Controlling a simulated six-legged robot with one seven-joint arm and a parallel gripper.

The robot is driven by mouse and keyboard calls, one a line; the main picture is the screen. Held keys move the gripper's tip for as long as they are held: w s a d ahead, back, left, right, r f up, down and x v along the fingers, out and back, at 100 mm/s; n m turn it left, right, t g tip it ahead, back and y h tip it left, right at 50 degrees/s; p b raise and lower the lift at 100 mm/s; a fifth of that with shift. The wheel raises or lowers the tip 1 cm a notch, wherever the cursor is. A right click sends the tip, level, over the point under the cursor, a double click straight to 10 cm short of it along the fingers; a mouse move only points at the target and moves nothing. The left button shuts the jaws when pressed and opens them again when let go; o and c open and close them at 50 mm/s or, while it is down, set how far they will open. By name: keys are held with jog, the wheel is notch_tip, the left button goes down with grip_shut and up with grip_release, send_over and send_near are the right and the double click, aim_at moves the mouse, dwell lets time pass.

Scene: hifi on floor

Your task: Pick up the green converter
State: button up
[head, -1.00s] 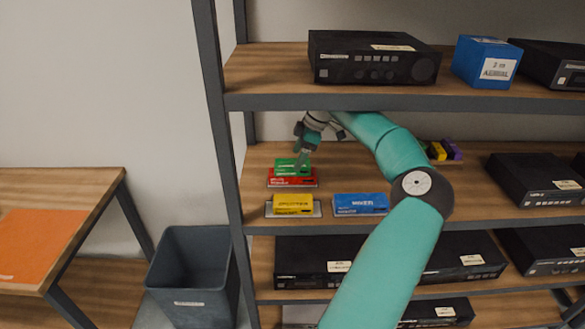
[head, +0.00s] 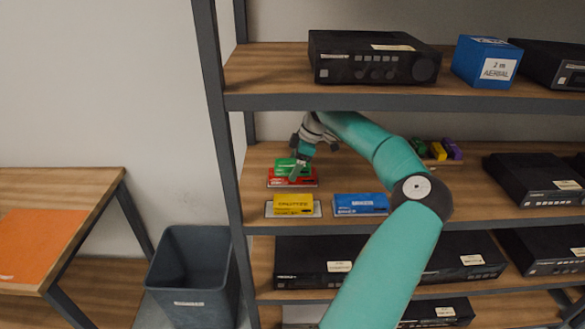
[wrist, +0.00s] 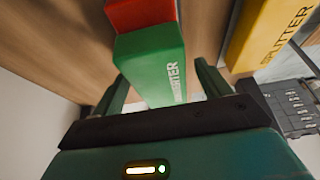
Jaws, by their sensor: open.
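The green converter (head: 284,166) sits on top of a red box (head: 285,180) on the middle shelf, near its left end. In the wrist view the converter (wrist: 150,62) lies ahead of my gripper (wrist: 161,82), with its near end between the two fingers. The fingers are open, one on each side of it. A gap shows on the right; contact on the left cannot be told. In the head view my gripper (head: 298,169) reaches down over the converter and covers part of it. The red box (wrist: 140,13) also shows beyond it in the wrist view.
A yellow splitter box (head: 293,203) and a blue box (head: 360,204) stand at the shelf's front. The upper shelf edge (head: 400,101) is just above my arm. A shelf post (head: 222,150) is to the left. Black devices (head: 535,180) stand to the right.

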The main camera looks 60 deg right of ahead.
jog(key=shift+c, duration=0.5)
jog(key=c, duration=1.1)
jog(key=shift+r, duration=0.1)
